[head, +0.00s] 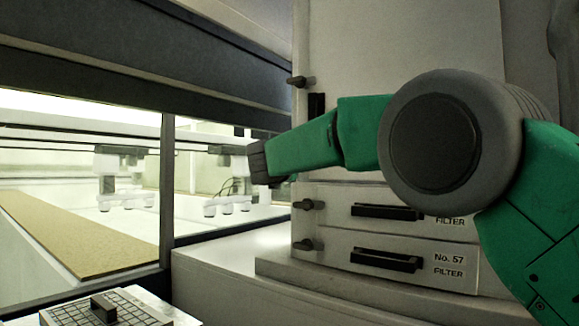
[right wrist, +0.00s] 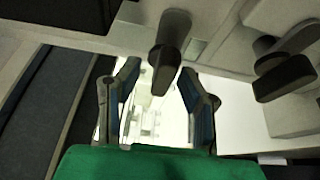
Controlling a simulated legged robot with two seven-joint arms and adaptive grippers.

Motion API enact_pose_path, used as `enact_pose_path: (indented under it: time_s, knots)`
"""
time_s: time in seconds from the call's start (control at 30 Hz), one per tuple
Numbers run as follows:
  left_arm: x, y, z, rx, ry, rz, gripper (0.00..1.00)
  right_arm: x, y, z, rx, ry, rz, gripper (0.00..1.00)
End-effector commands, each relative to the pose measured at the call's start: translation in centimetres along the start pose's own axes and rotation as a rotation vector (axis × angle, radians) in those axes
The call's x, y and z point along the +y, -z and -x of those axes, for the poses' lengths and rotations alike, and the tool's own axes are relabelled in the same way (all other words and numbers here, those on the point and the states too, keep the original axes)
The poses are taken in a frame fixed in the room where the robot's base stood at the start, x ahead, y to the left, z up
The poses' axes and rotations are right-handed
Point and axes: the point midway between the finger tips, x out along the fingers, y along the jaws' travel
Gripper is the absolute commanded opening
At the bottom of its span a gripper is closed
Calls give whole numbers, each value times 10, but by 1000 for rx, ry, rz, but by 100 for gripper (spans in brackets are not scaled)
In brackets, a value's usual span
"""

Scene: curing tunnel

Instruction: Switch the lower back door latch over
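The cabinet door (head: 405,45) is pale grey. A dark latch (head: 300,82) sits high on its left edge. No lower door latch shows in the head view, where my right arm covers that part of the edge. In the right wrist view, a dark latch (right wrist: 174,30) hangs with its lever pointing down between the fingers; it appears to be the lower door latch. My right gripper (right wrist: 159,77) is open around the lever, with gaps on both sides. It also shows at the cabinet's left edge in the head view (head: 260,162). My left gripper is out of view.
Two filter drawers (head: 456,262) below the door have dark handles and their own latches (head: 307,204) (head: 306,245). Another latch (right wrist: 285,68) is right of the gripper in the wrist view. Left are a window frame (head: 167,190) and a tan belt (head: 80,235).

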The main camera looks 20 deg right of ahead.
Motion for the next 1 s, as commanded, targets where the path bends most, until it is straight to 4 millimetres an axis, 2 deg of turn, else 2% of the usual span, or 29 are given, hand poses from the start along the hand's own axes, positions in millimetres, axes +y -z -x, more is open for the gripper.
enact_pose_path:
  time_s: [0.03, 0.07, 0.1, 0.53, 1.0]
  knots:
    - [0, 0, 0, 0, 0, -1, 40, 0, -1, -1, -1, 1, 0, 17]
    - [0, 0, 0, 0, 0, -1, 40, -1, -1, -1, -1, 1, 0, 6]
    - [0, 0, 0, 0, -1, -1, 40, -1, 0, -1, -1, 1, 0, 0]
    - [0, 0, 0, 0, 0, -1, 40, -2, 5, 1, -2, -19, -45, 0]
    - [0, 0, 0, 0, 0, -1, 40, -3, 7, 2, 1, -143, -344, 0]
